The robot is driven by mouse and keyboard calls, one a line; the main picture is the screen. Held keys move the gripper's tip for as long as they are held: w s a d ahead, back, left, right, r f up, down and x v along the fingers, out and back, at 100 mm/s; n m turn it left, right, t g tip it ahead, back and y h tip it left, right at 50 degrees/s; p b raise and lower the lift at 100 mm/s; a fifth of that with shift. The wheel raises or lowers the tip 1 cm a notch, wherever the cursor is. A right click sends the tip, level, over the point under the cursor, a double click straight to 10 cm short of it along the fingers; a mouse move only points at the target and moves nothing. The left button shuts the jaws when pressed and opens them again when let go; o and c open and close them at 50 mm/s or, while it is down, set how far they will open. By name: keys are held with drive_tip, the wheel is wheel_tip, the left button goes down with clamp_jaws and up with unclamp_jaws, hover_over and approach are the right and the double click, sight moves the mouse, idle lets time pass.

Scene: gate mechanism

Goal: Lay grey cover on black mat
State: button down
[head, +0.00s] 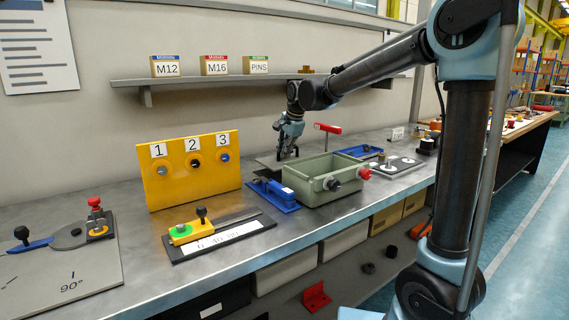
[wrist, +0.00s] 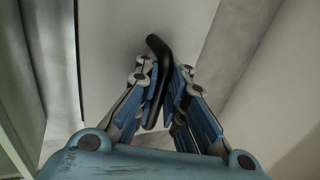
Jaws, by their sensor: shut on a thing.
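The grey cover (wrist: 120,45) is a flat, pale plate with a black bar handle (wrist: 157,75) in the wrist view. My gripper (wrist: 163,100) has its blue-padded fingers closed around that handle. In the head view my gripper (head: 288,150) points down behind the green-grey box, near the wall side of the bench. A flat grey plate (head: 266,161) shows below it, partly hidden by the box; I cannot tell whether it touches the bench. I cannot make out the black mat for certain in either view.
The open green-grey box (head: 318,190) with black and red knobs stands in front of my gripper. A blue fixture (head: 273,193) and the yellow numbered panel (head: 190,170) are to the left. A red-topped handle (head: 327,128) and a blue tray (head: 360,152) are to the right. The shelf (head: 200,85) runs above.

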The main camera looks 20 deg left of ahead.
sight(285, 159)
drive_tip(key=shift+f, duration=2)
drive_tip(key=c, duration=1.7)
unclamp_jaws()
drive_tip(key=shift+o, duration=0.2)
drive_tip(key=shift+r, duration=0.1)
drive_tip(key=v, duration=1.2)
